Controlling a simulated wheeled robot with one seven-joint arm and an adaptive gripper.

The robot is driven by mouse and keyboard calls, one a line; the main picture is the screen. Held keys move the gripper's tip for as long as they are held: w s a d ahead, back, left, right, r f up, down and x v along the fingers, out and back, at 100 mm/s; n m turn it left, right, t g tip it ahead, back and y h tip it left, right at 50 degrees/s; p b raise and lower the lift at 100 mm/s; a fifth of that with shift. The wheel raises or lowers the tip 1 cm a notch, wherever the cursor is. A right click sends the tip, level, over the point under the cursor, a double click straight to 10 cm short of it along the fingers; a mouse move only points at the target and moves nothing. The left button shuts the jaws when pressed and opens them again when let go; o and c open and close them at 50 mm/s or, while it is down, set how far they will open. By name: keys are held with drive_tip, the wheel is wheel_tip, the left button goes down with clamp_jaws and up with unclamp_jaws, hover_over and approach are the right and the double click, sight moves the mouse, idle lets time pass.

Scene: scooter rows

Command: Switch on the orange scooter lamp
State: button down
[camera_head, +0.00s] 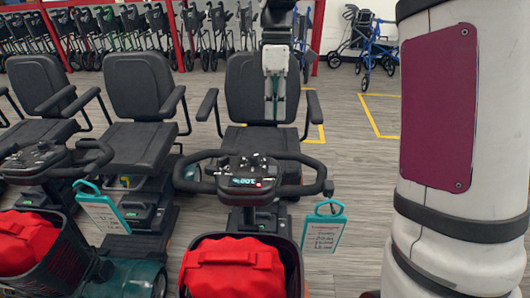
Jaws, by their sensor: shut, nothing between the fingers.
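A mobility scooter with a black seat (261,88) stands in the middle, facing me. Its tiller console (249,172) has a lit display and a small red light, and a red bag (235,270) fills its front basket. No clearly orange body and no lamp show; the bag and basket cover the scooter's front. My gripper (273,117) hangs down from the top, in front of the seat back and beyond the console in the picture. It is shut and empty, apart from the console.
More scooters stand close at left, one with a teal body (135,275) and a red bag. Teal tags (324,231) hang beside the handlebars. Walkers (375,50) line the back. My own white arm link fills the right. Floor (350,165) right of the middle seat is clear.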

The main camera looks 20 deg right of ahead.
sight(272, 173)
drive_tip(key=shift+w+f+n, duration=0.3)
drive_tip(key=shift+w+f, duration=0.15)
drive_tip(key=shift+w, duration=0.2)
drive_tip(key=shift+f, duration=0.1)
drive_tip(key=x, duration=1.3)
drive_tip(key=shift+s+f, duration=0.3)
drive_tip(key=shift+s+a+f, duration=0.1)
